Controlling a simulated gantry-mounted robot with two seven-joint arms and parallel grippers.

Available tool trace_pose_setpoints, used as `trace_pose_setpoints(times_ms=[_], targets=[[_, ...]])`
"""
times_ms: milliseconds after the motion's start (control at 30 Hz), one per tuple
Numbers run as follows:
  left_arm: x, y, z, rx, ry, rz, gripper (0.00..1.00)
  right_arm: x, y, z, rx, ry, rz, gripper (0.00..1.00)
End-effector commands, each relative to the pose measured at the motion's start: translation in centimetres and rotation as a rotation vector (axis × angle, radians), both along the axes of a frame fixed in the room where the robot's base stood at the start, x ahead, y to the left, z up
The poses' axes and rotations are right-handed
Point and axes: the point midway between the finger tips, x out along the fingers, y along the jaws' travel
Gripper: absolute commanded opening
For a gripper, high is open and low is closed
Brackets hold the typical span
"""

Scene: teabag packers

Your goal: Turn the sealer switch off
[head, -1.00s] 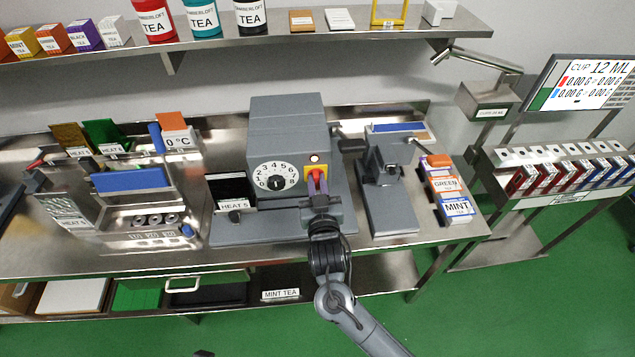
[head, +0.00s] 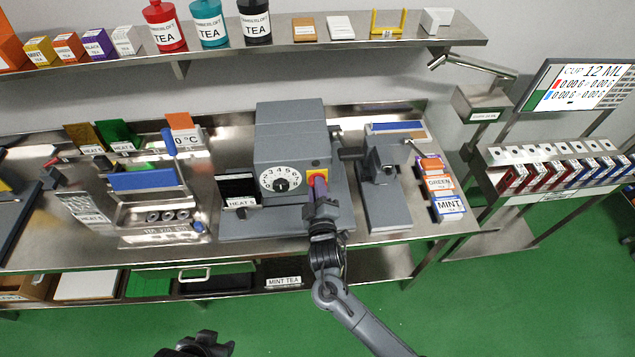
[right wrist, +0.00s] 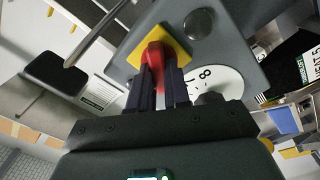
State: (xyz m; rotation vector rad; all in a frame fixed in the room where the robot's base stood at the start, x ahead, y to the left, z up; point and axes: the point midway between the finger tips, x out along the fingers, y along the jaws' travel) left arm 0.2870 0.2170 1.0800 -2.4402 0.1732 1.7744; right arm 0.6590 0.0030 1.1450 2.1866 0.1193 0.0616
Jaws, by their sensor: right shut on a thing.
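The sealer (head: 290,135) is a grey box with a white numbered dial (head: 280,179) on its front. Right of the dial is a yellow plate (right wrist: 178,44) with a red switch lever (right wrist: 153,54). The round lamp (right wrist: 199,24) beside the plate looks dark. My right gripper (head: 319,188) is at the switch; in the right wrist view its dark fingers (right wrist: 158,78) are shut on the red lever. They hide part of the lever. A dark part of what appears to be my left gripper (head: 203,345) shows at the bottom edge, its jaws unclear.
A small press (head: 388,175) stands right of the sealer, with tea boxes (head: 440,185) beyond it. A metal rack with a blue bar (head: 145,180) stands to the left. A shelf (head: 350,42) with tea canisters runs above. Green floor is clear in front.

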Motion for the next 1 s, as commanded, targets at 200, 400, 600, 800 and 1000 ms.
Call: trace_pose_setpoints(times_ms=[200, 400, 600, 800, 1000], targets=[[0.0, 0.2, 1.8, 0.008, 0.0, -0.005, 0.41, 0.0, 0.0, 0.2, -0.205, -0.02, 0.0, 0.0], [0.0, 0.3, 2.9, 0.011, 0.0, -0.008, 0.41, 0.0, 0.0, 0.0, -0.374, -0.04, 0.0, 0.0], [0.0, 0.3, 3.6, 0.011, -0.001, -0.007, 0.41, 0.0, 0.1, -0.2, -0.506, -0.053, -0.001, 0.0], [0.0, 0.1, 4.0, 0.005, 0.0, -0.004, 0.41, 0.0, 0.1, -0.3, -0.589, -0.063, 0.0, 0.0], [0.0, 0.0, 4.2, -0.002, 0.0, 0.002, 0.41, 0.0, 0.1, -0.4, -0.626, -0.066, 0.0, 0.0]])
